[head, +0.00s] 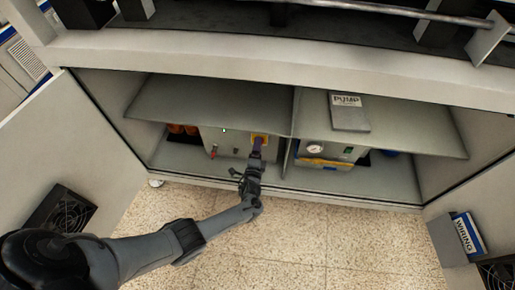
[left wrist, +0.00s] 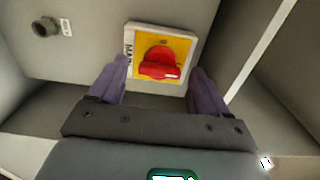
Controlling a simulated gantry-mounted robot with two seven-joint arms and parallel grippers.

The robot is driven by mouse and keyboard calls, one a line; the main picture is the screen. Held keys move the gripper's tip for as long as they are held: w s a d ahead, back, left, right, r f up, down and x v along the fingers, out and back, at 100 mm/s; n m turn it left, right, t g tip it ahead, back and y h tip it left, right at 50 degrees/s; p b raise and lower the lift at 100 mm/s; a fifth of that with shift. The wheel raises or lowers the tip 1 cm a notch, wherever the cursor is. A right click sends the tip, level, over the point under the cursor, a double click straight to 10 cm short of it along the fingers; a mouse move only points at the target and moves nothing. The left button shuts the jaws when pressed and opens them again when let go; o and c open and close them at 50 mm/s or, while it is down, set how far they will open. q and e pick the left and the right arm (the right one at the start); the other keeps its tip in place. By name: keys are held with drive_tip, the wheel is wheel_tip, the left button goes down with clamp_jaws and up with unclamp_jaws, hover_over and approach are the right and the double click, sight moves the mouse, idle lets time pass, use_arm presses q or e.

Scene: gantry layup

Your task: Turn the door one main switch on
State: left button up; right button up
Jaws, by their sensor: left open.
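The main switch is a red rotary knob (left wrist: 160,65) on a yellow square plate with a pale frame (left wrist: 191,38), on the grey panel in the left wrist view. A label beside it is partly hidden and starts "MAN" or "MAIN". In the head view the yellow plate (head: 259,139) shows on a box in the left cabinet bay, partly covered by my gripper. My left gripper (left wrist: 162,82) is open, its two purple fingers on either side of the knob and short of it; contact cannot be made out. It also shows in the head view (head: 256,148). My right gripper is not in view.
A round fitting (left wrist: 45,27) sits on the panel, left of the switch. A shelf (head: 205,104) hangs above the box. A divider separates the right bay, with a gauge unit (head: 325,152). Open doors stand at both sides, the right one holding a WIRING folder (head: 466,235).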

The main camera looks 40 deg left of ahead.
use_arm(q)
drive_tip(key=p+v, duration=0.4)
drive_tip(key=v, duration=0.7)
drive_tip(key=shift+p, duration=0.3)
